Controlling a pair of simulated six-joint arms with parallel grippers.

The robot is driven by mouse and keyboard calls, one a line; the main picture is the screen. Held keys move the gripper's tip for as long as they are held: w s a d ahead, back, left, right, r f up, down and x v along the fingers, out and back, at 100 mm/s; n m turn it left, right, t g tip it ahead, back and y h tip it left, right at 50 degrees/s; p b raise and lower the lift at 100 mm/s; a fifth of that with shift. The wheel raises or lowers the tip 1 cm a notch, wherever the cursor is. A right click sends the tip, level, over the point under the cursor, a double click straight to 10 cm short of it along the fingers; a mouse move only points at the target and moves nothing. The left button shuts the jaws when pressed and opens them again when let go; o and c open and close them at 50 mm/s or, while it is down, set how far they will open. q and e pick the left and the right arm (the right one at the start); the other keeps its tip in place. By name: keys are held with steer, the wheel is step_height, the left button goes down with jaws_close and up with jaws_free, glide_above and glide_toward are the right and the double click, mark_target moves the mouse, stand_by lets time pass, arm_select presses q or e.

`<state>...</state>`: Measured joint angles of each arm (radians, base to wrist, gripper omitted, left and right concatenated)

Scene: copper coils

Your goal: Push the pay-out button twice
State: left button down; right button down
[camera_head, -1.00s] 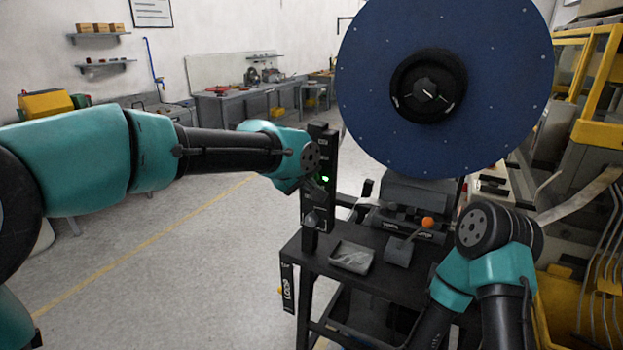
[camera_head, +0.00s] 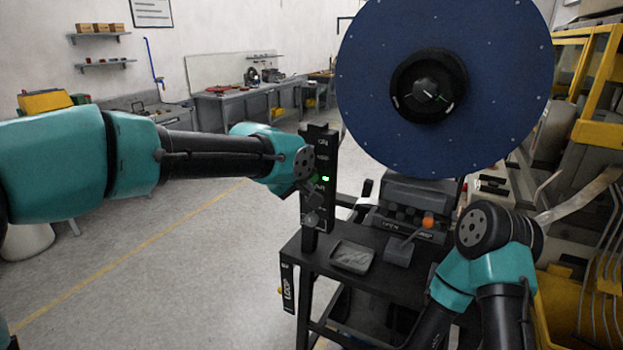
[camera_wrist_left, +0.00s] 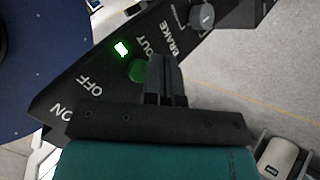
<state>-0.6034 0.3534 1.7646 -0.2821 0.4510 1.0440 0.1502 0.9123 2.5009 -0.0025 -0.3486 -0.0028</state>
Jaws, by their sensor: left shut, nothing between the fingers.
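The black control panel (camera_head: 321,150) stands upright on the cart, left of the big blue reel. In the left wrist view its labels read ON, OFF, OUT and BRAKE. A round green button (camera_wrist_left: 139,71), the pay-out button by the OUT label, is partly covered by my left gripper (camera_wrist_left: 165,62). That gripper is shut and empty, its tips beside the button; I cannot tell whether they touch it. A small lamp (camera_wrist_left: 122,48) glows green and also shows in the head view (camera_head: 326,179). My right arm is at the lower right; its gripper is not in view.
The blue reel (camera_head: 380,120) rises right of the panel. A grey knob (camera_wrist_left: 203,15) sits by BRAKE. A shallow tray (camera_head: 352,256) and an orange-knobbed lever (camera_head: 428,220) are on the cart top. Open floor lies left of the cart.

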arm_select(q)
steer(key=shift+s, duration=0.1)
steer(key=s+a, duration=0.1)
steer(key=s, duration=0.1)
steer(key=s+a, duration=0.1)
steer(key=s, duration=0.1)
steer(key=shift+a, duration=0.3)
stand_by(0.5)
steer(key=a+f+g, duration=0.1)
steer(key=a+f, duration=0.2)
steer(key=f, duration=0.7)
steer(key=a+f+m+g+y, duration=0.1)
steer(key=a+f, duration=0.3)
steer(key=f, duration=0.6)
steer(key=a+f+g, duration=0.1)
steer(key=a+f, duration=0.2)
steer(key=f, duration=0.8)
steer(key=s+a+f+g, duration=0.1)
steer(key=s+a+f, duration=0.3)
steer(key=s+f, duration=0.3)
steer(key=s+a+f+g+y, duration=0.1)
steer(key=s+a+f, duration=0.2)
steer(key=s+f, duration=0.3)
steer(key=s+a+f+m, duration=0.1)
steer(key=s+a+f, duration=0.3)
steer(key=s+f, duration=0.3)
step_height(320, 180, down, 3)
steer(key=shift+s+a+f+g, duration=0.2)
steer(key=shift+s+a+g, duration=0.1)
steer(key=shift+a+g, duration=0.1)
